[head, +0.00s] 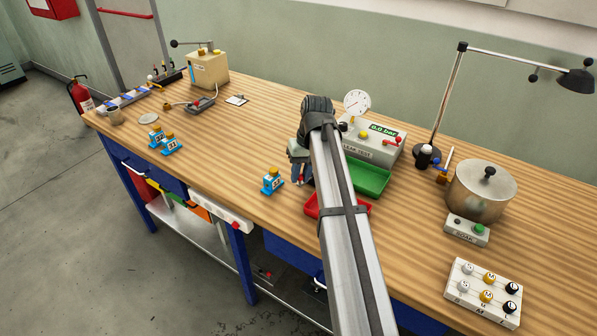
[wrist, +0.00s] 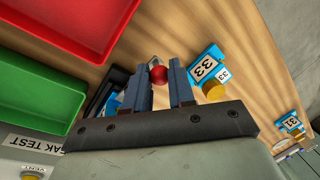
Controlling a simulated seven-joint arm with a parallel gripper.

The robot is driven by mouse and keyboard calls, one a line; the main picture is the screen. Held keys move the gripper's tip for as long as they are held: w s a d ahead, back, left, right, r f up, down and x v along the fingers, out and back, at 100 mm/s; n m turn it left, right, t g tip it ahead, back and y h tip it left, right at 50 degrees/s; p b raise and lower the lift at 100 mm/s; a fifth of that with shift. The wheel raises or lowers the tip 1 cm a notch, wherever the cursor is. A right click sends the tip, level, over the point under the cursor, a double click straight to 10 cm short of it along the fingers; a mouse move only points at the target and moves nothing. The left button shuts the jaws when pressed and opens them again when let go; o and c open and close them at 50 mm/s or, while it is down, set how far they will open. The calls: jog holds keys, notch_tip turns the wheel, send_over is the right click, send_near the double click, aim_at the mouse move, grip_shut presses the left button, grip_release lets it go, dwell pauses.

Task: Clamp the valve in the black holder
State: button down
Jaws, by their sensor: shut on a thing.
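The black holder (wrist: 117,80) shows in the wrist view left of my fingers, with a blue part (wrist: 112,104), seemingly the valve, in it. My gripper partly hides both. A red ball knob (wrist: 158,74) with a short metal rod sits between my fingertips. My gripper (wrist: 163,78) is shut on this knob; it looks like the holder's clamp handle. In the head view my gripper (head: 299,165) is low over the bench, left of the leak tester, and my arm hides much of the holder. A blue valve marked 33 (head: 272,181) stands apart to the left.
A green tray (head: 368,178) and a red tray (head: 312,208) lie close to my arm. The leak tester (head: 370,149) stands behind, reading 0.0 bar. Two more blue valves (head: 172,146) stand further left. A pot (head: 478,195) and a lamp stand right.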

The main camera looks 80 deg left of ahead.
jog(key=shift+w+d+n, duration=0.2)
jog(key=shift+w+n, duration=0.05)
jog(key=shift+n, duration=0.45)
jog(key=c, duration=1)
grip_release()
jog(key=w+r, duration=0.1)
jog(key=r, duration=0.8)
jog(key=w+r, duration=0.1)
jog(key=r, duration=0.3)
jog(key=shift+w+a+r, duration=0.25)
jog(key=shift+w+r, duration=0.05)
